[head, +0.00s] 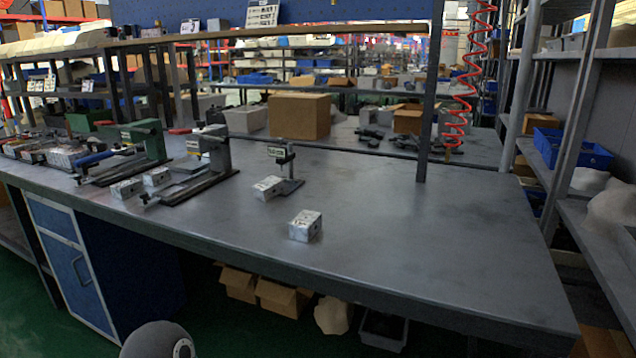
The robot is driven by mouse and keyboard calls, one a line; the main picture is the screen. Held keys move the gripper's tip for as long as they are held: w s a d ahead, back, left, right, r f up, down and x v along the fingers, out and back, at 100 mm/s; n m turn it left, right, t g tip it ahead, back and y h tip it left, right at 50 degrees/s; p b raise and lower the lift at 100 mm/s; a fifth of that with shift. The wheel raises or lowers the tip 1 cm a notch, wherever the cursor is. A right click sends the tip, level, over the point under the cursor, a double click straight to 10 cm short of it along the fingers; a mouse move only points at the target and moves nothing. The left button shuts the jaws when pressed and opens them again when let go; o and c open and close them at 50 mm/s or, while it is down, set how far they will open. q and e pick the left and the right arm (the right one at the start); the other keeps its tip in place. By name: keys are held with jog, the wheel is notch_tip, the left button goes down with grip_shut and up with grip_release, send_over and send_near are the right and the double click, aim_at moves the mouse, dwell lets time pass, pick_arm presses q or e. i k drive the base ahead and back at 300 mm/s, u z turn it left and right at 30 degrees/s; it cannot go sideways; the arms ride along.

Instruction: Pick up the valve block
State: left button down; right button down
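A silver-grey valve block (305,226) sits alone on the grey workbench (420,240), near the middle of its front half. A second similar block (268,188) lies behind and to its left, beside a small stand with a label (289,168). Two more small blocks, one in front (126,189) and one just behind it (157,177), lie further left by the clamp fixtures. Neither of my grippers shows in the head view. Only a dark rounded part of my own body shows at the bottom edge.
Green and grey clamp fixtures (205,165) and trays of parts (68,157) fill the bench's left side. A cardboard box (298,116) stands behind, a dark post (424,120) rises at the back edge. The bench's right half is clear. A shelf rack (585,190) stands at right.

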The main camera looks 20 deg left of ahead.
aim_at(270, 187)
jog(key=u, duration=0.2)
jog(key=k, duration=0.5)
jog(key=u, duration=0.6)
jog(key=i, duration=0.5)
jog(key=u, duration=0.1)
